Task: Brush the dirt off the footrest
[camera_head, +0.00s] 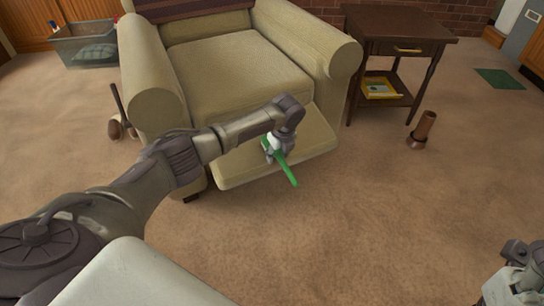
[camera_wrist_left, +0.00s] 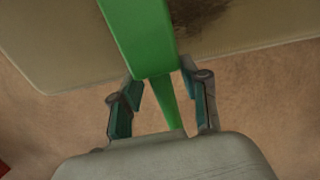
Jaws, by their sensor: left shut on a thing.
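The tan footrest (camera_head: 314,140) extends from the front of the armchair (camera_head: 240,68). In the left wrist view, the footrest (camera_wrist_left: 55,40) bears a dark dirt patch (camera_wrist_left: 205,12) at the top, partly hidden by a green brush. My left gripper (camera_head: 271,152) is over the footrest and shut on the green brush (camera_head: 288,170). In the left wrist view the brush (camera_wrist_left: 140,35) runs between the fingers of my left gripper (camera_wrist_left: 163,92). Its bristles cannot be made out. My right gripper (camera_head: 520,262) is only partly visible at the lower right edge, away from the footrest.
A dark wooden side table (camera_head: 400,22) stands right of the armchair, with a yellow item (camera_head: 380,89) on its lower shelf. A brown cylindrical object (camera_head: 424,128) stands on the carpet. The carpet in front is clear.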

